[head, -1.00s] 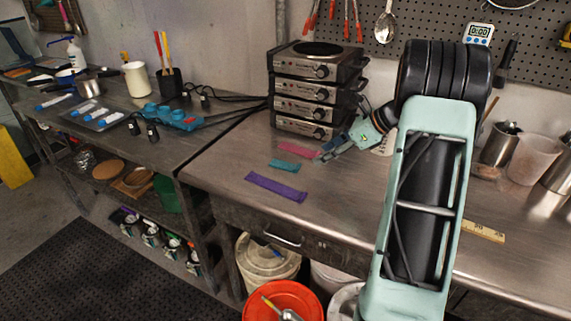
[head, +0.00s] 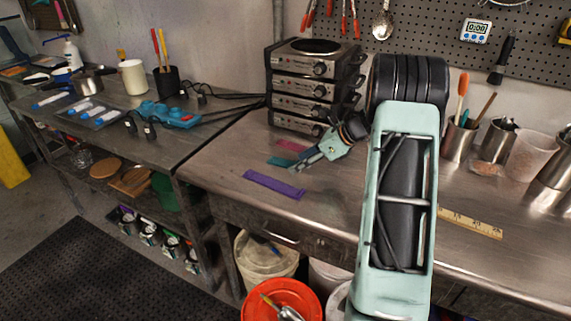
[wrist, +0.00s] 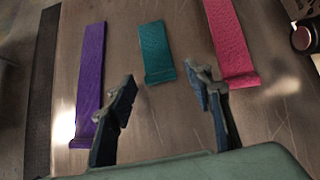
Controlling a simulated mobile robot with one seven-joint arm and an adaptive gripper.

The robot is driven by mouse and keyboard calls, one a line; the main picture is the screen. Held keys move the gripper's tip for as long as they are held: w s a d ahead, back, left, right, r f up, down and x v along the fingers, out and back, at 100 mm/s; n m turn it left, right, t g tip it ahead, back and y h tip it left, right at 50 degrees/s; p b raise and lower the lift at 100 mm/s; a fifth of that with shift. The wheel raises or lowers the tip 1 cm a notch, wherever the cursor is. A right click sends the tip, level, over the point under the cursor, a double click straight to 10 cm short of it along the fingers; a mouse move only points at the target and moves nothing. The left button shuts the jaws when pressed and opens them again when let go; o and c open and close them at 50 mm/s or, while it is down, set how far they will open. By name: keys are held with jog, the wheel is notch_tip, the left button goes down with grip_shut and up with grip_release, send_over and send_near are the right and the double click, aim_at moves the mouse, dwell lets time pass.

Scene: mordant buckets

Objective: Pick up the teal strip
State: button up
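The teal strip (wrist: 157,52) lies flat on the steel bench, between a purple strip (wrist: 90,80) and a pink strip (wrist: 231,40). In the head view the teal strip (head: 282,161) is partly hidden by my gripper (head: 306,162). In the wrist view my gripper (wrist: 158,88) is open and empty. Its two fingertips sit either side of the near end of the teal strip, apart from it. I cannot tell how high they are above the bench.
A stack of hot plates (head: 307,88) stands close behind the strips. A wooden ruler (head: 470,222) and metal cups (head: 459,139) are on the right of the bench. An orange bucket (head: 283,303) stands below the bench front.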

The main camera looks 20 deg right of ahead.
jog(key=c, duration=0.7)
jog(key=shift+r, duration=0.1)
jog(key=shift+c, duration=0.2)
jog(key=shift+r, duration=0.2)
jog(key=r, duration=0.3)
jog(key=shift+s+r, duration=0.1)
jog(key=shift+s, duration=0.1)
jog(key=s+r, duration=0.9)
jog(key=s, duration=0.5)
jog(key=w+a+f+m+t+h, duration=0.2)
jog(key=a+m+h, duration=0.3)
jog(key=a, duration=1.1)
notch_tip(320, 180, up, 12)
jog(key=m+y+p, duration=0.1)
jog(key=p, duration=1.2)
